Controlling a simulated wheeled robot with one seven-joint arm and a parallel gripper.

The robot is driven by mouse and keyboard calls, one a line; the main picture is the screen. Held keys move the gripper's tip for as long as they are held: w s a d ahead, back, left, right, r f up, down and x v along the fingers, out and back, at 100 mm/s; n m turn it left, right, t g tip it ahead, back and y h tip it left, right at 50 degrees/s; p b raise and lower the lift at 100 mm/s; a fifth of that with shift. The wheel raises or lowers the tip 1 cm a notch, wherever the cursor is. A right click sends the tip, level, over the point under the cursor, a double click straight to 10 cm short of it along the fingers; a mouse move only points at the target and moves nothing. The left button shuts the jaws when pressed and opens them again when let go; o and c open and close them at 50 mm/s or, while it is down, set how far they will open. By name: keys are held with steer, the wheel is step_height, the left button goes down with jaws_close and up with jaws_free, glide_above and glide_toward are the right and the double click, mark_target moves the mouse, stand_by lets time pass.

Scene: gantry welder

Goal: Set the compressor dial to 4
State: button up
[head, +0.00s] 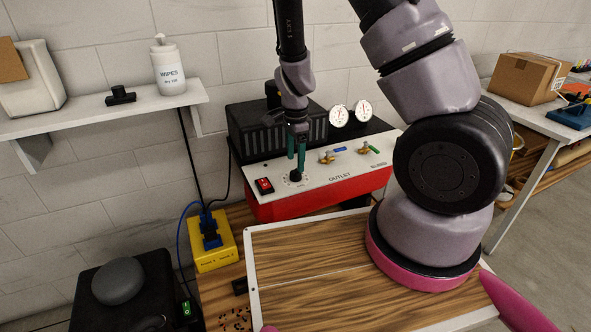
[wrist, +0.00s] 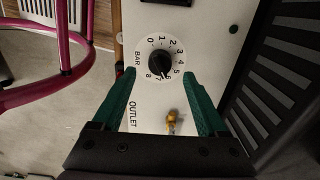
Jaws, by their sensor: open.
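The compressor (head: 325,195) is a red box with a white sloped top panel, standing against the wall. Its black dial (wrist: 160,63) sits in a white scale marked 0 to 8 with the word BAR. A light mark on the dial's rim seems to point near 6 or 7; the exact value is hard to tell. My gripper (wrist: 158,74) is open, its green fingers on either side of the dial in the wrist view, with visible gaps. In the head view my gripper (head: 296,164) points down over the dial (head: 295,176), close to the panel.
A red switch (head: 264,185) is left of the dial. Brass valves (head: 327,157) and two gauges (head: 339,115) are to its right. A wooden board (head: 310,285) with a white frame lies in front. A shelf (head: 90,115) hangs at left.

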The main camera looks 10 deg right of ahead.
mark_target(296, 170)
steer(key=shift+f, duration=2.2)
jaws_close()
steer(key=n, duration=1.1)
steer(key=shift+w+n, duration=0.1)
steer(key=shift+n, duration=0.3)
